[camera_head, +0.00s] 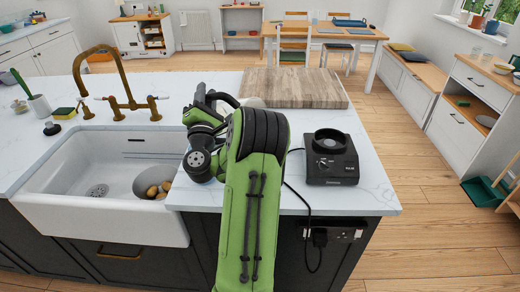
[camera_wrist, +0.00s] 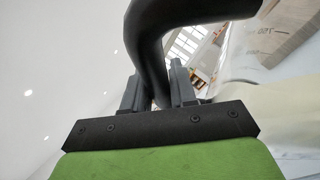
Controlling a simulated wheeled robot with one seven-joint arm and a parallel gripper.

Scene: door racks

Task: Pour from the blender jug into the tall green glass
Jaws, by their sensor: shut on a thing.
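My gripper (camera_wrist: 155,75) is shut on the black curved handle (camera_wrist: 148,40) of the blender jug in the wrist view. A pale cream surface (camera_wrist: 265,115) right of the fingers looks like part of the jug or its contents. In the head view my green arm hides most of the jug; a small cream patch (camera_head: 253,102) shows beside the arm, over the worktop. The jug's tilt cannot be told. The black blender base (camera_head: 332,157) stands on the worktop right of my arm, with no jug on it. I cannot see the tall green glass in either view.
A wooden board (camera_head: 300,88) lies at the back of the white worktop (camera_head: 366,190). At left are a white sink (camera_head: 110,218) with brown round items, a brass tap (camera_head: 121,85) and a sponge (camera_head: 64,113). A cord (camera_head: 306,215) runs from the base to a socket.

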